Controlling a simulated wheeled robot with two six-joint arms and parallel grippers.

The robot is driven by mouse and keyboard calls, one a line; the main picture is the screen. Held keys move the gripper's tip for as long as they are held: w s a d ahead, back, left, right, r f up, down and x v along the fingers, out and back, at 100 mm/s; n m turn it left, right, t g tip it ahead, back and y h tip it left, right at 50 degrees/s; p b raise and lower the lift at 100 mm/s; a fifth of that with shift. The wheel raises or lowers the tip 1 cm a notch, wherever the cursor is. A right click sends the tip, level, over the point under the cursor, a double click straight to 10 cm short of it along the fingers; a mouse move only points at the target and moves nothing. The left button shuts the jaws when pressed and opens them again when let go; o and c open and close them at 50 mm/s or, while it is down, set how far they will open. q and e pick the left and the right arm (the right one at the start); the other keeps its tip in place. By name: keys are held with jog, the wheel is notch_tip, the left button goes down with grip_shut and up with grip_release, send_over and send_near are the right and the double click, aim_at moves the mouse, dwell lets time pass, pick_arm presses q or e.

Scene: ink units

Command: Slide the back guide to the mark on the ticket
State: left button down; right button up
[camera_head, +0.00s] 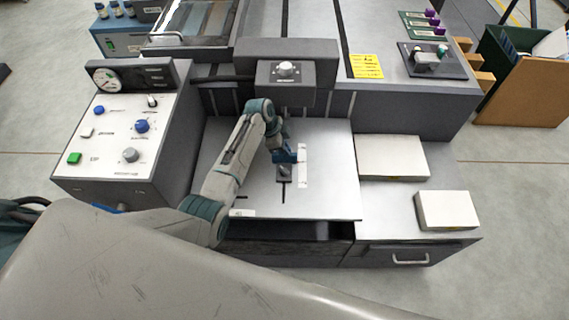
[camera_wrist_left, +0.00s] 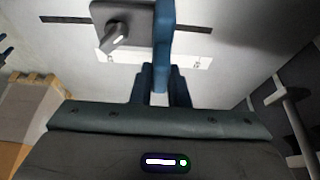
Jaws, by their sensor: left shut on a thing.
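The back guide (camera_head: 285,174) is a small grey block with a lever knob and a blue upright plate, sitting over a dark slot on the pale tray (camera_head: 335,190). In the left wrist view the blue plate of the guide (camera_wrist_left: 164,40) rises between my fingers. My left gripper (camera_head: 287,153) is shut on this plate; its fingertips also show in the left wrist view (camera_wrist_left: 160,88). A white scale strip (camera_head: 303,165) lies beside the slot; its marks are too small to read. The yellow ticket (camera_head: 366,66) lies on the machine top; its writing is unreadable. My right gripper is not in view.
A grey head with a round knob (camera_head: 285,69) stands behind the tray. A control panel (camera_head: 118,140) is at the left. Two white paper stacks (camera_head: 393,155) (camera_head: 447,208) sit on the right shelf. The tray is bare on both sides of the guide.

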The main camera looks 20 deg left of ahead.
pick_arm(q)
jog(key=shift+w+a, duration=0.1)
jog(key=shift+w, duration=0.1)
jog(key=c, duration=1.4)
grip_release()
jog(key=shift+r, duration=0.1)
jog(key=b+v, duration=0.1)
jog(key=v, duration=0.9)
jog(key=shift+r+b, duration=0.3)
jog(key=shift+s+a, duration=0.1)
jog(key=shift+a, duration=0.05)
